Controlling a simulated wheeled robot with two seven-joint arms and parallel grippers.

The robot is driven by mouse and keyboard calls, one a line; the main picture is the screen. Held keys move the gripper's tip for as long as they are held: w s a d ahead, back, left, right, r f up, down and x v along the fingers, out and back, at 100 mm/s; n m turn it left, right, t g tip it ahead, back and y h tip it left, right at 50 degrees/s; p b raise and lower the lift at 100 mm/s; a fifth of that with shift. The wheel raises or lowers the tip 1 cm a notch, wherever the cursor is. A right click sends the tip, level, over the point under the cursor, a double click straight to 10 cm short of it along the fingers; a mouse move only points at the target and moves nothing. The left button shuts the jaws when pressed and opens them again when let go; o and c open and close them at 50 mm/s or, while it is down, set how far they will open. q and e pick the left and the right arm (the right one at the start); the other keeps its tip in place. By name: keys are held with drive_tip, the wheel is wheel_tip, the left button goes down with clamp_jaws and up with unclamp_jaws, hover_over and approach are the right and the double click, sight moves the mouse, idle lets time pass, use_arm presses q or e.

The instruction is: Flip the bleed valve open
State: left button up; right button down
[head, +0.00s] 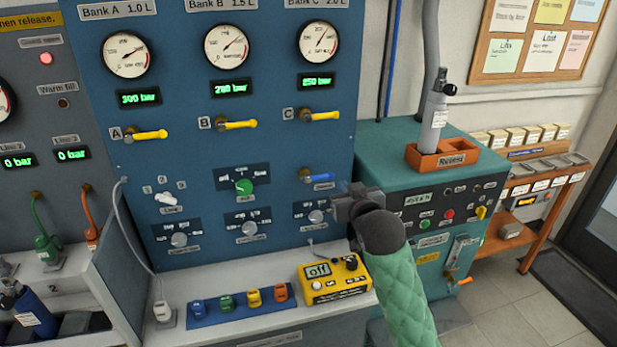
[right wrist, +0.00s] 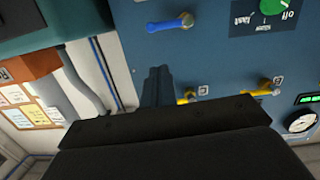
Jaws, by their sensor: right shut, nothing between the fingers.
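The blue lever (head: 318,177) of the bleed valve sits on the blue panel (head: 283,225), below the yellow C handle. It lies about level, and its small label is too small to read. It also shows in the right wrist view (right wrist: 166,25), upside down, near the top. My right gripper (head: 342,205) is shut and empty, in front of the panel just below and right of the blue lever. Its fingers (right wrist: 155,85) are apart from the lever in the right wrist view. My left gripper is not in view.
Yellow handles A (head: 150,134), B (head: 240,124) and C (head: 322,115) lie level above. A green knob (head: 243,187) is left of the lever. A yellow meter (head: 334,281) reading off stands on the ledge. A teal cabinet (head: 385,160) with a grey cylinder (head: 433,120) stands right.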

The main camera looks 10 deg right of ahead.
sight(329, 175)
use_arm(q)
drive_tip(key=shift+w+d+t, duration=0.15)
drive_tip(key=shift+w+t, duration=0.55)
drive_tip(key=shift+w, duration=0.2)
use_arm(e)
drive_tip(key=shift+w+a+r+t, duration=0.1)
drive_tip(key=shift+r+t, duration=0.15)
drive_tip(key=shift+r, duration=0.15)
drive_tip(key=shift+w+a+r+t, duration=0.1)
drive_tip(key=shift+r+t, duration=0.15)
drive_tip(key=shift+r, duration=0.15)
drive_tip(key=shift+s, duration=0.1)
